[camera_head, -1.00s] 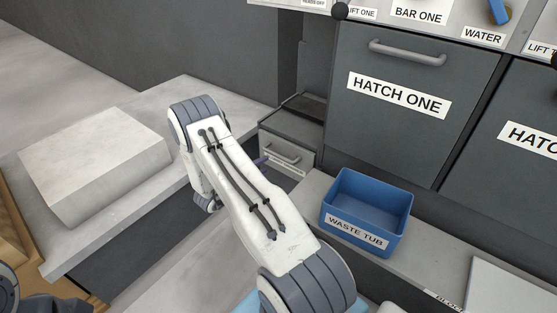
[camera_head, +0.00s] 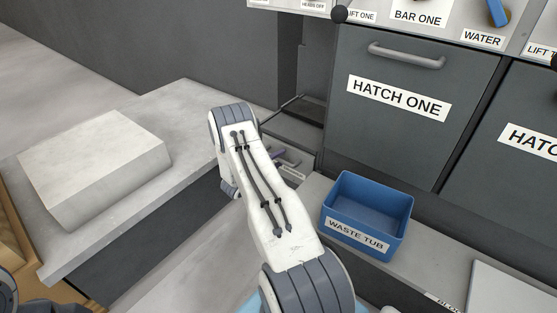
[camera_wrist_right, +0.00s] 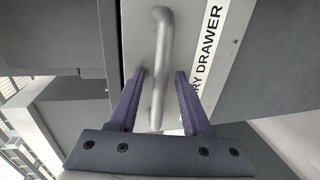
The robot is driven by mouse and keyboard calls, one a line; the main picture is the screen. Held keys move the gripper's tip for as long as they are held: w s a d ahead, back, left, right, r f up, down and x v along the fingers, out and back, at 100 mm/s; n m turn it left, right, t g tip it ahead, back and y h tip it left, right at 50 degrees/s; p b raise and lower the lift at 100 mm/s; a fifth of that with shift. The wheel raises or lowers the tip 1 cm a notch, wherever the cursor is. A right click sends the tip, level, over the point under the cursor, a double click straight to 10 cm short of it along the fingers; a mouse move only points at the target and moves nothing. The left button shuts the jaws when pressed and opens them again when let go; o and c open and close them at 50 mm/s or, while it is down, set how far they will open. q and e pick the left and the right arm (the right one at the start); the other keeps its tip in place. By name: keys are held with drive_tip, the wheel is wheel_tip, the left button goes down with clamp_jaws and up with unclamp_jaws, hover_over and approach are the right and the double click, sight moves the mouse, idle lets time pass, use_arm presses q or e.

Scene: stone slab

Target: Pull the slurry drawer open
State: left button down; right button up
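The slurry drawer is the grey-fronted drawer (camera_head: 301,160) low beside the hatch panel, mostly hidden behind my right arm in the head view. In the right wrist view its pale front carries a label (camera_wrist_right: 208,45) ending in "RY DRAWER" and a grey bar handle (camera_wrist_right: 162,50). My right gripper (camera_wrist_right: 160,74) is open, with one purple finger on each side of the handle. Gaps show between the fingers and the bar. In the head view a bit of the right gripper (camera_head: 287,158) shows at the drawer front. My left gripper is not seen.
A blue waste tub (camera_head: 365,215) stands on the ledge right of my right arm, below the hatch one panel (camera_head: 410,130). A pale stone block (camera_head: 92,160) lies on the grey slab counter (camera_head: 190,125) at left.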

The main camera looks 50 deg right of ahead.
clamp_jaws()
idle(1.3)
